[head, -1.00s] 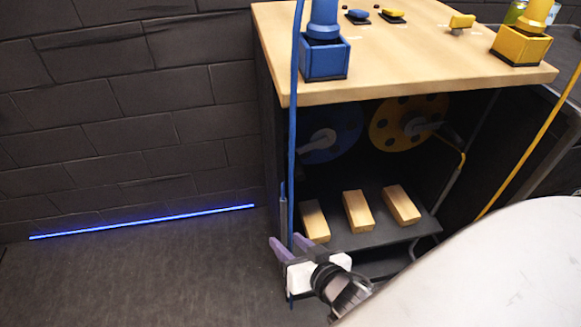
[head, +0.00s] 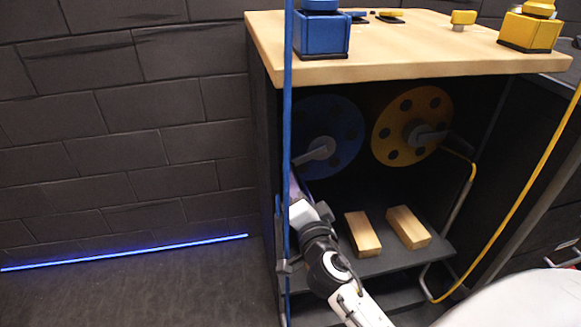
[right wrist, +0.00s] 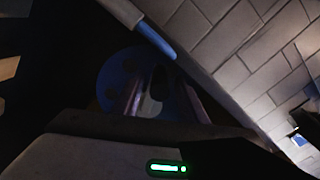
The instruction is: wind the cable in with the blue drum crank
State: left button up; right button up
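The blue drum (head: 338,115) is on the left inside the dark cabinet, under the wooden top. Its grey crank (head: 318,150) juts from the drum's hub towards the lower left. The blue cable (head: 288,110) hangs straight down past the cabinet's left front. My right gripper (head: 295,187) is just below and left of the crank, partly behind the cable. In the right wrist view its two purple fingers (right wrist: 162,92) stand apart, with the blue drum (right wrist: 112,82) beyond them. My left gripper is not in view.
A yellow drum (head: 440,105) with its own crank is to the right of the blue one. Wooden blocks (head: 362,234) lie on the shelf below. A blue box (head: 322,36) and a yellow box (head: 528,32) stand on the wooden top (head: 420,62). A brick wall is on the left.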

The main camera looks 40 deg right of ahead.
jog(key=x, duration=0.5)
jog(key=shift+w+d, duration=0.15)
jog(key=shift+w, duration=0.2)
jog(key=shift+f, duration=0.1)
grip_shut()
